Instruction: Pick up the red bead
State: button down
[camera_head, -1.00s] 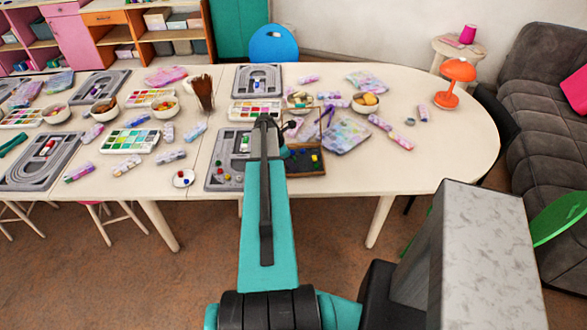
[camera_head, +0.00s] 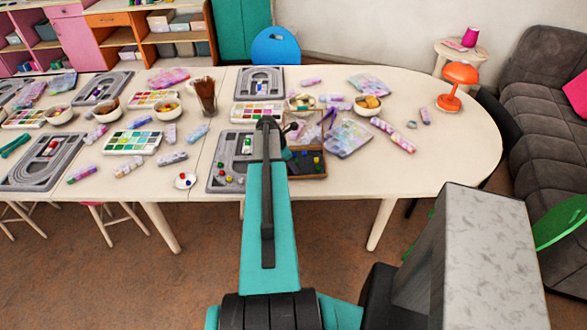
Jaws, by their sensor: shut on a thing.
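My gripper (camera_head: 288,130) is at the far end of my teal arm, above the grey bead board (camera_head: 216,160) and the dark bead tray (camera_head: 305,178). The arm link hides most of it, and only dark parts show at its right side. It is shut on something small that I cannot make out. Small coloured beads, some of them red, lie in the tray, on the board's front-left part and on a small white dish (camera_head: 185,181). I cannot tell which of them, if any, is the red bead of the task.
A brush cup (camera_head: 206,97), paint boxes (camera_head: 132,142), bowls (camera_head: 368,104) and patterned bags (camera_head: 348,138) crowd the white table. An orange lamp (camera_head: 459,80) stands at the right. The table's front right part is clear.

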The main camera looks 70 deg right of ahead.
jog(key=shift+r, duration=0.1)
jog(key=shift+r+b, duration=0.6)
jog(key=shift+r, duration=0.25)
jog(key=shift+a+r+b, duration=0.4)
jog(key=shift+r+b, duration=0.05)
jog(key=shift+r, duration=0.2)
jog(key=w+a+r+b, duration=0.1)
jog(key=a+b, duration=0.3)
jog(key=a, duration=1.1)
jog(key=shift+w+r, duration=0.3)
jog(key=shift+w, duration=0.3)
